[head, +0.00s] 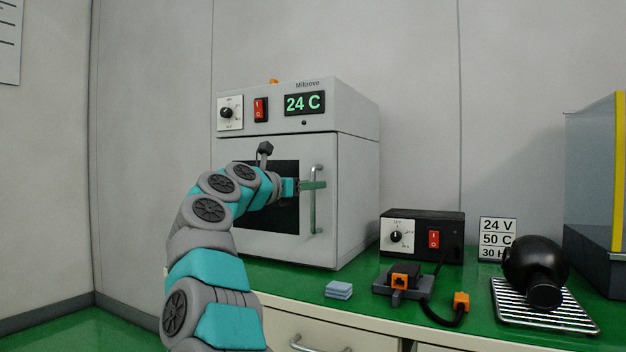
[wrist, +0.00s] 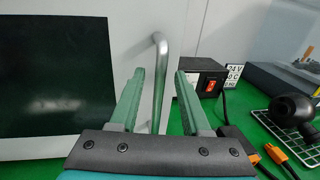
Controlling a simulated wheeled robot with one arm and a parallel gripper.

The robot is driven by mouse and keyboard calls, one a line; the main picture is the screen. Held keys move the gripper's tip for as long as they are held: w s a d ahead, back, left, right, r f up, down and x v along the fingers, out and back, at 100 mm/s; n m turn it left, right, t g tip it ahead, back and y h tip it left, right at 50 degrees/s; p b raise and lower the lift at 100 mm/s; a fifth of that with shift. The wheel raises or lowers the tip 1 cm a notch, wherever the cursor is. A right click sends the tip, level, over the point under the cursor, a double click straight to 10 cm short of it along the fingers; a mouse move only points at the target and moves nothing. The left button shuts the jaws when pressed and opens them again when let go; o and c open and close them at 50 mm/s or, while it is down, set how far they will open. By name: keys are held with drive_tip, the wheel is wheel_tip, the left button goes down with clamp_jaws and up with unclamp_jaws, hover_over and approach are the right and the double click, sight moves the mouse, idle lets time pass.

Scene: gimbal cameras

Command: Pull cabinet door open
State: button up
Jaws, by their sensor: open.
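The grey cabinet (head: 355,165) stands on the green bench top, its door (head: 265,245) looking shut, with a dark window (head: 284,220). The vertical metal handle (head: 313,215) is on the door's right side. It also shows in the wrist view (wrist: 160,60), running down between my two green fingers. My gripper (head: 318,185) is open at the handle's upper half, and in the wrist view (wrist: 160,74) a finger stands on each side of the handle. The left finger looks closer to it. I cannot tell whether either finger touches it. My arm hides part of the door's left side.
A drawer handle (head: 318,347) is below the bench edge.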

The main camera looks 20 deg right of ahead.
drive_tip(key=shift+x, duration=0.8)
drive_tip(key=shift+c, duration=0.4)
clamp_jaws()
idle(0.5)
